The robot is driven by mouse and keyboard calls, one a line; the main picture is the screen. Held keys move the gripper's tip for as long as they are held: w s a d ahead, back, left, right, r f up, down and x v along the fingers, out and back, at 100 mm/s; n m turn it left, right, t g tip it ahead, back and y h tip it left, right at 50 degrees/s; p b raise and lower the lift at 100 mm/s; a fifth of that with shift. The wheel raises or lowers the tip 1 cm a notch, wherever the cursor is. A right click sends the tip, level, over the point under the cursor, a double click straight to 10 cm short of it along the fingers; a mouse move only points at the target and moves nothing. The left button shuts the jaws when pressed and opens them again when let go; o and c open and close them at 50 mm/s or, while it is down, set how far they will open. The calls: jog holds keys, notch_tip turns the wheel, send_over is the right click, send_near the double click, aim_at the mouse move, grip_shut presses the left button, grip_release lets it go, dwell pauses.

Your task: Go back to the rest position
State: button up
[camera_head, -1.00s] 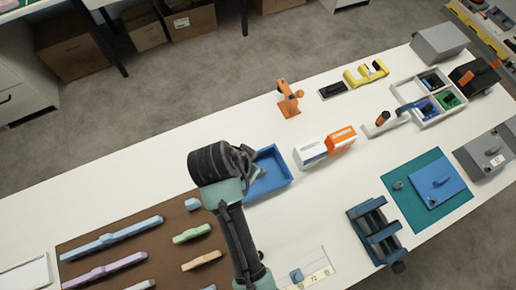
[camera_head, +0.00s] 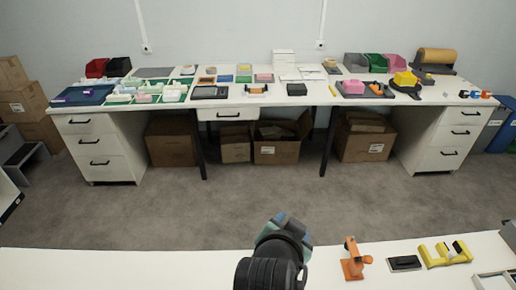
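My arm shows at the bottom centre of the head view, a dark ribbed link with a grey-green part at its top, above the near white table (camera_head: 150,268). My gripper's fingertips cannot be made out, so I cannot tell whether it is open or shut, or whether it holds anything. An orange tool (camera_head: 354,262) stands on the near table just right of the arm.
A black pad (camera_head: 404,263) and a yellow tool (camera_head: 445,254) lie further right on the near table. Bare grey floor (camera_head: 220,205) separates it from a far white desk (camera_head: 290,98) bearing trays and bins. Cardboard boxes (camera_head: 278,150) stand beneath that desk.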

jog(key=w+a+r+n+t+y, duration=0.15)
jog(key=r+t, duration=0.35)
jog(key=r, duration=0.8)
jog(key=w+a+r+n+t, duration=0.1)
jog(key=a+r+n+t, duration=0.2)
jog(key=r, duration=1.1)
jog(key=s+a+r+n+t+y, duration=0.1)
jog(key=s+r+t, duration=0.3)
jog(key=r, duration=0.6)
jog(key=s+a+r+n+t+y, duration=0.1)
jog(key=s+r+n+t, duration=0.1)
jog(key=s+r+t, duration=0.3)
jog(key=s+r, duration=0.3)
jog(key=r, duration=0.2)
jog(key=shift+s+a+r+n+t, duration=0.15)
jog(key=shift+s+r+n+t, duration=0.15)
jog(key=shift+s+n, duration=0.05)
